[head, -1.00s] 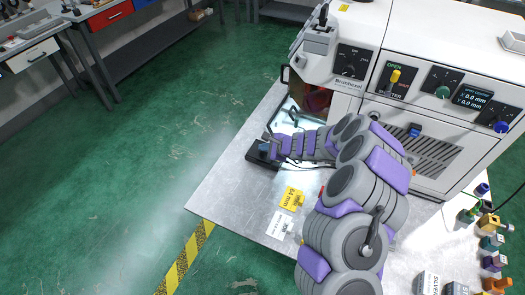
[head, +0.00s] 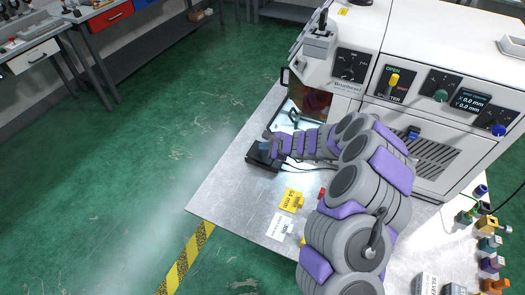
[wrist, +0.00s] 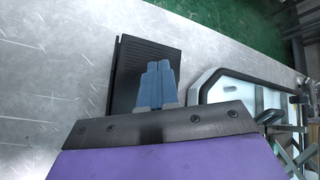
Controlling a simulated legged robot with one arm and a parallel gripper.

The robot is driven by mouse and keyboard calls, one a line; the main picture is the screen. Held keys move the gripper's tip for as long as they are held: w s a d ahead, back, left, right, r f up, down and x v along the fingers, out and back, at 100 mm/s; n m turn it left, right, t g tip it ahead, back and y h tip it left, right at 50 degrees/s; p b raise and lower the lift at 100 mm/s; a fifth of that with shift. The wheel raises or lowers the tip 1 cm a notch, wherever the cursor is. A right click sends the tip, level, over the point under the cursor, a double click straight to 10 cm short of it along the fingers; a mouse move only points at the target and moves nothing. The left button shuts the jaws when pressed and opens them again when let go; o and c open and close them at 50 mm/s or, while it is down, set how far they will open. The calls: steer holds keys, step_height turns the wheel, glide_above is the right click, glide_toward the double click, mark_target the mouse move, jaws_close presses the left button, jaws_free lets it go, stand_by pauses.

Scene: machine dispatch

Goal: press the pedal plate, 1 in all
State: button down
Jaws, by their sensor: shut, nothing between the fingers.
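The pedal plate (head: 262,161) is a black, flat block on the metal table, left of the machine. In the wrist view the black ribbed plate (wrist: 130,72) lies under and beyond my fingertips. My gripper (wrist: 158,68) is shut and empty, its two blue-grey fingers side by side over the plate's right part. In the head view my gripper (head: 271,145) is at the plate's far side, partly hiding it. I cannot tell whether the fingertips touch the plate.
The white machine (head: 440,100) stands right of the plate, its opening (head: 316,100) near my wrist. A pale tray-like frame (wrist: 250,90) is close right of my fingers. Yellow (head: 291,200) and white (head: 279,226) labels lie nearer. The table's left edge is close to the plate.

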mark_target(266, 155)
steer(key=shift+r, duration=0.1)
steer(key=shift+d+r+p, duration=0.15)
steer(key=shift+r+p, duration=0.7)
steer(key=shift+r, duration=0.35)
steer(key=shift+d+r+p, duration=0.1)
steer(key=shift+r+p, duration=0.7)
steer(key=shift+r, duration=0.4)
